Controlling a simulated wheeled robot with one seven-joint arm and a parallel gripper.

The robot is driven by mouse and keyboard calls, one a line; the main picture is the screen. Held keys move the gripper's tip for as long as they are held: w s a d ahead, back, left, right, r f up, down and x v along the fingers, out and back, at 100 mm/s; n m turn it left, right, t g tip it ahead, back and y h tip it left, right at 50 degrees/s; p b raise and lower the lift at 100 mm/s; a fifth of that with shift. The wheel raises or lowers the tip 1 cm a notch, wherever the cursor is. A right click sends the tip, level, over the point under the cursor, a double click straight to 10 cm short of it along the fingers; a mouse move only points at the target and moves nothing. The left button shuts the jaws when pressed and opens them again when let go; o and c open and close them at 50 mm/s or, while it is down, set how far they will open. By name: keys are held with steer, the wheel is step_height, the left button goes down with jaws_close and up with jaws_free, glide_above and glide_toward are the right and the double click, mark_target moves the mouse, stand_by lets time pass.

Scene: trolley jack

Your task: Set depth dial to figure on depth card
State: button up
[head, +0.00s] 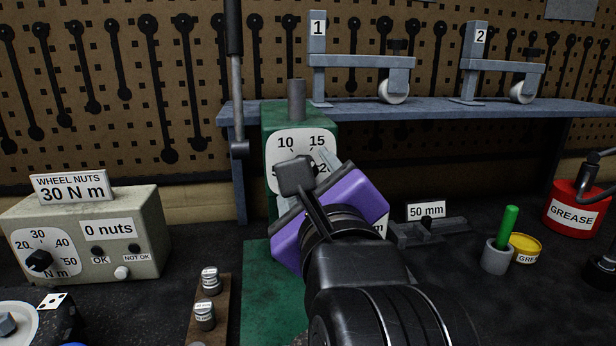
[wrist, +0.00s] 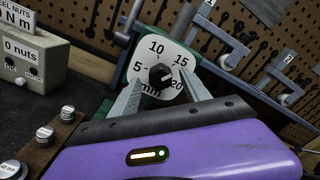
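The depth dial (wrist: 146,66) is a white plate marked 5, 10, 15, 20 and mm, with a black knob (wrist: 160,76) at its middle. In the head view the dial plate (head: 286,150) is on the front of a green jack, and my gripper and wrist hide much of it. The knob's pointer is too small to read surely. My gripper (wrist: 160,82) is open, its two grey fingers on either side of the knob with gaps showing. A white card (head: 380,228) ending in "m" is mostly hidden behind my purple gripper body. Another card (head: 426,209) reads 50 mm.
A grey box (head: 140,245) with an N m dial stands left, topped by a 30 N m card (head: 73,187). A lever (head: 237,100) rises beside the jack. A shelf (head: 430,113) holds stands 1 and 2. Grease tins and a green-handled tool (head: 509,225) stand right.

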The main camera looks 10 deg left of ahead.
steer(key=shift+s, duration=0.1)
steer(key=v, duration=0.7)
steer(key=shift+s+b, duration=0.35)
steer(key=shift+b, duration=0.1)
steer(key=shift+d+r, duration=0.1)
